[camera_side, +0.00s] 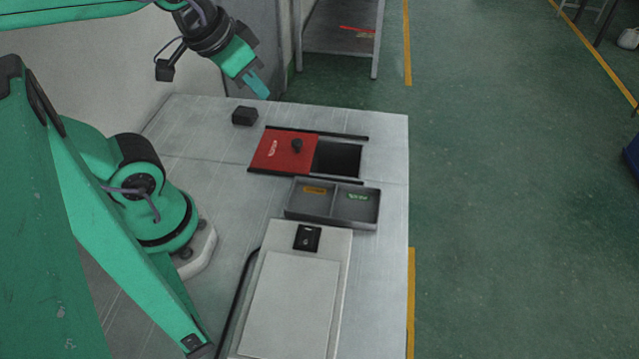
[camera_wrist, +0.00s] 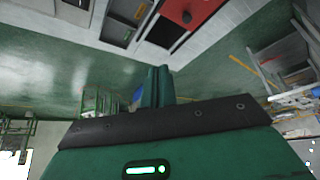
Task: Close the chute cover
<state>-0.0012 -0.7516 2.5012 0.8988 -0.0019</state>
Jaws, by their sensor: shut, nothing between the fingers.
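The chute cover is a red sliding plate (camera_side: 280,150) with a black knob (camera_side: 296,145). In the side view it lies over the left part of the chute frame, and the dark chute opening (camera_side: 337,158) shows uncovered to its right. The wrist view shows the red cover (camera_wrist: 205,8) at the top, its knob (camera_wrist: 186,16) and the dark opening (camera_wrist: 163,34). My gripper (camera_side: 260,92) is shut and empty, in the air above the far edge of the table, apart from the cover. Its closed fingers show in the wrist view (camera_wrist: 157,85).
A grey two-compartment tray (camera_side: 333,205) with an orange and a green label stands in front of the chute. A pale flat-topped machine (camera_side: 292,290) is nearer. A small black block (camera_side: 244,116) lies behind the cover. The metal table (camera_side: 392,150) is bare along its right edge.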

